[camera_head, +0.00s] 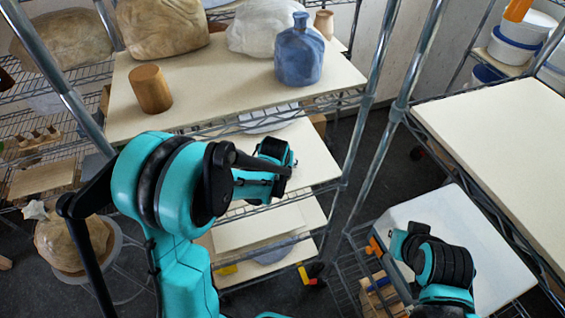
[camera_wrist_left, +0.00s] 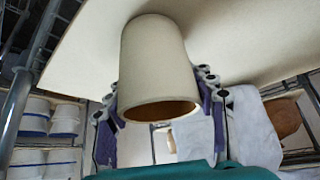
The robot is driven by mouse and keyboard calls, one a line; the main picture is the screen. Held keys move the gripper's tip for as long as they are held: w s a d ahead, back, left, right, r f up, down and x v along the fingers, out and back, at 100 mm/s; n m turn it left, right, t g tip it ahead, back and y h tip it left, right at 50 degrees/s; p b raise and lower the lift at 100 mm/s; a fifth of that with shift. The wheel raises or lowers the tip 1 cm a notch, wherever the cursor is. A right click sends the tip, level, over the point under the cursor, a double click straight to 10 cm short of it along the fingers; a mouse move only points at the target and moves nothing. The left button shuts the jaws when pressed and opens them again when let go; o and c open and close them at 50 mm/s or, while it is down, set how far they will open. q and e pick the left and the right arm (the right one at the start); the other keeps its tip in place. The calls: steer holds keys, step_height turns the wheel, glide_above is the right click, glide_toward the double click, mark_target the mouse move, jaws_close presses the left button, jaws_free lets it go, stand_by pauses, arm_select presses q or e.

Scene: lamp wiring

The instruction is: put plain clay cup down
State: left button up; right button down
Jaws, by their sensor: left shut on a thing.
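The plain clay cup (camera_wrist_left: 158,62) fills the middle of the left wrist view. It is a pale beige, slightly tapered cylinder with its dark open mouth toward the bottom of that picture. My left gripper (camera_wrist_left: 165,105) is shut on it, with one finger on each side. A cream board (camera_wrist_left: 235,35) lies right behind the cup; I cannot tell whether they touch. In the head view my left arm reaches to the middle shelf board (camera_head: 315,160). The gripper and cup are hidden there behind the arm. My right arm shows at lower right, but its gripper is not visible.
The upper board (camera_head: 215,90) holds a brown cylinder (camera_head: 151,88), a blue jug (camera_head: 299,52) and wrapped lumps. A steel post (camera_head: 365,95) stands at the shelf's right corner. A bare board (camera_head: 505,140) lies at right. White tubs (camera_head: 520,40) stand at upper right.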

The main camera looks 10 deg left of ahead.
arm_select(q)
steer(key=shift+s, duration=0.1)
steer(key=o, duration=1)
steer(key=shift+f, duration=0.15)
steer(key=shift+c, duration=0.2)
steer(key=o, duration=0.5)
steer(key=shift+c, duration=0.2)
